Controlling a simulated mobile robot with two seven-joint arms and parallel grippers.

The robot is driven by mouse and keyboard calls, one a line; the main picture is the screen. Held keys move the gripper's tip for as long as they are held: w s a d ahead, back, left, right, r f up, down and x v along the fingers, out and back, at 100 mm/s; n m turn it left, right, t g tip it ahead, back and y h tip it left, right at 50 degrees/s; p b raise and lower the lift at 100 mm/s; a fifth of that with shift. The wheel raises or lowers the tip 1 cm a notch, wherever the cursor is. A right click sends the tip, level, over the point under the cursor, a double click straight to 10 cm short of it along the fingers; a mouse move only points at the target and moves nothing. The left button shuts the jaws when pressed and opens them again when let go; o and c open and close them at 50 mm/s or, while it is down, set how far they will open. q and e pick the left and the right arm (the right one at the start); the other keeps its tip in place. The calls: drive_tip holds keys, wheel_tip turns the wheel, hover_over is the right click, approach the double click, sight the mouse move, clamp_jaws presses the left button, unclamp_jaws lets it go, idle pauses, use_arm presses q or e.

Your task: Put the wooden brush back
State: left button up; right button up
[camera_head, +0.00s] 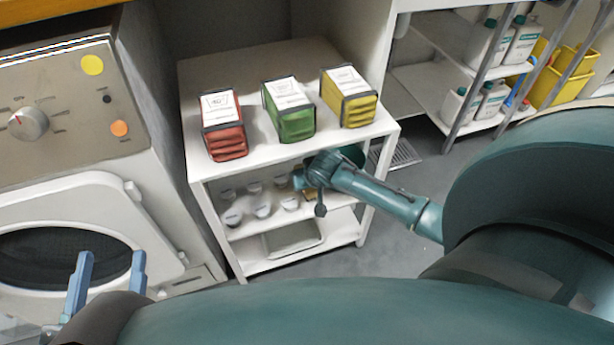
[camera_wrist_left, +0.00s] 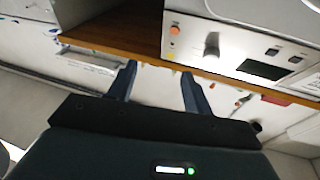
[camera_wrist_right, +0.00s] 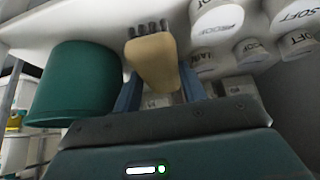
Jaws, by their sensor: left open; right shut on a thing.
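The wooden brush (camera_wrist_right: 152,60) is a tan block with dark bristles at its far end. In the right wrist view it sits between the blue fingers of my right gripper (camera_wrist_right: 160,82), which is shut on it. In the head view my right gripper (camera_head: 308,178) reaches into the middle level of the white shelf unit (camera_head: 205,170), and the brush is mostly hidden by the arm. My left gripper (camera_head: 108,272) is open and empty in front of the washing machine; its spread fingers also show in the left wrist view (camera_wrist_left: 157,80).
Several white labelled tubs (camera_head: 262,209) stand left of my right gripper. A green cylinder (camera_wrist_right: 75,85) is close on its other side. Red (camera_head: 223,135), green (camera_head: 290,120) and yellow (camera_head: 350,105) packs lie above. A tray (camera_head: 292,238) is on the lowest shelf.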

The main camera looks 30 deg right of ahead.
drive_tip(key=shift+s+f+b, duration=0.1)
drive_tip(key=shift+f+b, duration=0.3)
drive_tip(key=shift+f, duration=0.55)
drive_tip(key=shift+s+r, duration=0.1)
drive_tip(key=shift+r, duration=0.15)
use_arm(q)
drive_tip(key=shift+d+r+h, duration=0.3)
drive_tip(key=shift+d+r, duration=0.1)
drive_tip(key=shift+s, duration=0.1)
use_arm(e)
drive_tip(key=shift+f, duration=0.15)
drive_tip(key=o, duration=0.9)
